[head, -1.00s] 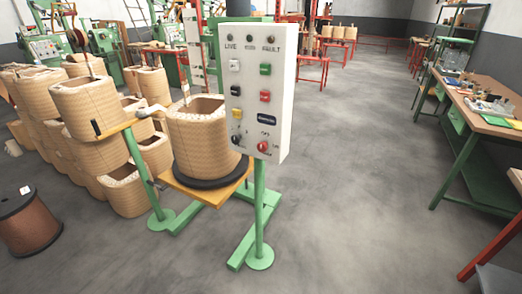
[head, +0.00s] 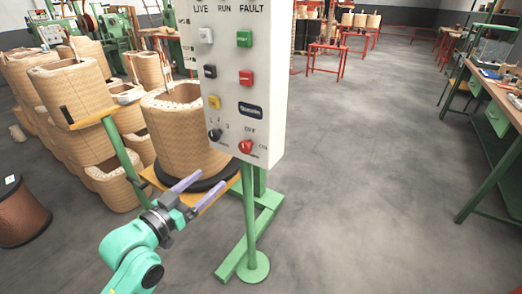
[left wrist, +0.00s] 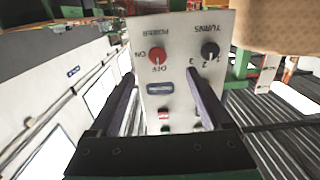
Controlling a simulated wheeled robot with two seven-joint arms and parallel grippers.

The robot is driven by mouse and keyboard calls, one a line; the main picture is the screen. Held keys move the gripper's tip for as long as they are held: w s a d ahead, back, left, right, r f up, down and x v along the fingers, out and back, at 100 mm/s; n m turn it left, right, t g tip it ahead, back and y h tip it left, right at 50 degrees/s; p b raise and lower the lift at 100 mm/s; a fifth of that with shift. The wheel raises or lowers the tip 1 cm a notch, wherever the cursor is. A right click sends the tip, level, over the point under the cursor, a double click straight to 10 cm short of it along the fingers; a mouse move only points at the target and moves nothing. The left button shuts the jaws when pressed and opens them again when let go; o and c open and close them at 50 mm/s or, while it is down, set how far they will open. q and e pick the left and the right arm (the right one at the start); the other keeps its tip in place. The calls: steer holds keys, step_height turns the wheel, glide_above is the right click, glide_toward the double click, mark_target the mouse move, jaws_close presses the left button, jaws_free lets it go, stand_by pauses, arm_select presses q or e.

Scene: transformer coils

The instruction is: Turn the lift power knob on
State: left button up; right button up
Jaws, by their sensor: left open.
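The red power knob (head: 246,146) sits low on the right of the white control panel (head: 268,80), with lettering around it. In the left wrist view the panel is upside down, and the red knob (left wrist: 156,55) has ON and OFF labels beside it. I cannot tell which label it points to. My left gripper (head: 213,178) is open and empty, below and left of the knob, its fingers pointing up toward the panel. In the left wrist view the gripper (left wrist: 161,75) has the knob ahead, between the finger lines and apart from them. My right gripper is not in view.
A black knob (head: 214,135) is left of the red one, with several coloured buttons above. The panel stands on a green post (head: 250,215). A wound coil (head: 180,130) stands on a yellow platform (head: 213,197) behind my gripper. The floor at right (head: 360,180) is clear.

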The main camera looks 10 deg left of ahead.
mark_target(243, 149)
arm_select(q)
steer(key=x, duration=0.4)
steer(key=r+p+x, duration=0.1)
steer(key=x, duration=0.4)
steer(key=r+p+x, duration=0.1)
steer(key=x, duration=0.3)
steer(key=shift+w+d+f, duration=0.1)
steer(key=shift+d, duration=0.25)
steer(key=shift+w+d, duration=0.1)
steer(key=shift+w, duration=0.1)
steer(key=shift+c, duration=0.9)
jaws_close()
steer(key=shift+f, duration=0.1)
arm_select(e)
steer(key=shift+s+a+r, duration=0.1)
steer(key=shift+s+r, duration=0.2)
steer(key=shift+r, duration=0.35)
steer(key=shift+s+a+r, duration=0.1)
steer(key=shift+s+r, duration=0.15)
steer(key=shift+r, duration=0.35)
